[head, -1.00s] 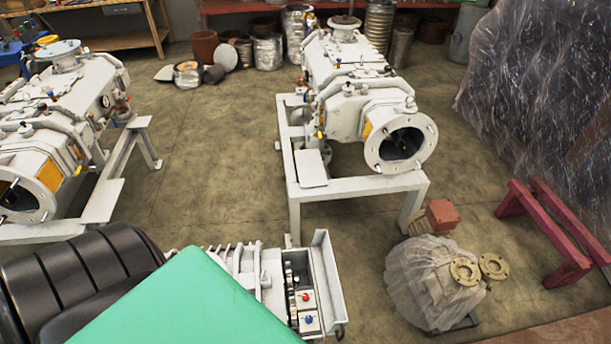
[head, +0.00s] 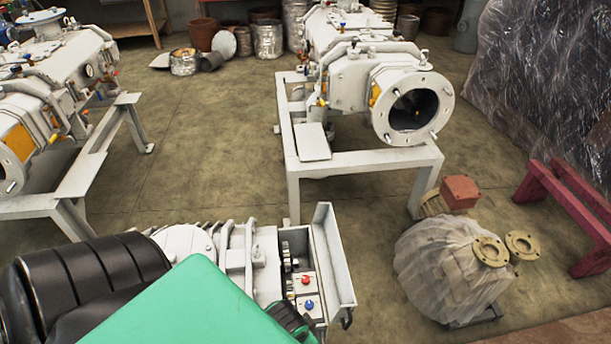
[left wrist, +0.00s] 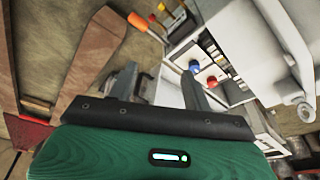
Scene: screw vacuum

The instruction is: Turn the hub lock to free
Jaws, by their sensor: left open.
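A red knob (head: 305,280) and a blue knob (head: 309,304) sit on pale blocks at the end of a grey machine (head: 262,262) in the head view. In the left wrist view the blue knob (left wrist: 194,66) and red knob (left wrist: 211,81) show beyond the fingers. My left gripper (left wrist: 158,88) is open, with nothing seen between its fingers. Its right finger overlaps the knob panel in the picture; I cannot tell whether it touches. I cannot tell which part is the hub lock. My right gripper is not in view.
A white pump (head: 410,104) stands on a frame (head: 360,164) behind the knobs. A wrapped part (head: 445,275) and red stand (head: 565,215) are at right. An orange handle (left wrist: 138,21) shows in the left wrist view. Bare floor (head: 200,150) lies between the pumps.

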